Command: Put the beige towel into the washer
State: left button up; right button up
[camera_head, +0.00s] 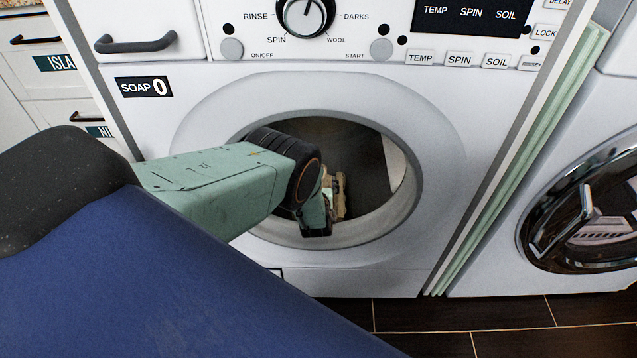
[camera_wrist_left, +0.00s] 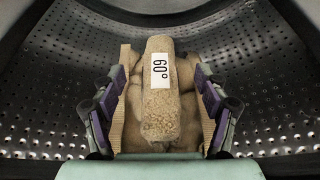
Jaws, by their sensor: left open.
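Only a small beige part of the towel (camera_head: 341,190) shows there beside the gripper. Whether the towel rests on the drum floor is hidden. My right gripper is out of view.
The washer's control panel with its knob (camera_head: 305,16) is above the opening. A second machine with a round glass door (camera_head: 585,215) stands to the right. White drawers (camera_head: 30,75) are at the left. Dark floor tiles (camera_head: 460,318) lie in front.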

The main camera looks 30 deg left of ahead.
pick_arm(q)
jog(key=shift+r, duration=0.1)
jog(key=shift+r+p, duration=0.25)
jog(key=shift+p, duration=0.1)
jog(key=p+v, duration=0.7)
jog(key=v, duration=0.5)
jog(key=shift+r+p, duration=0.3)
jog(key=shift+s, duration=0.1)
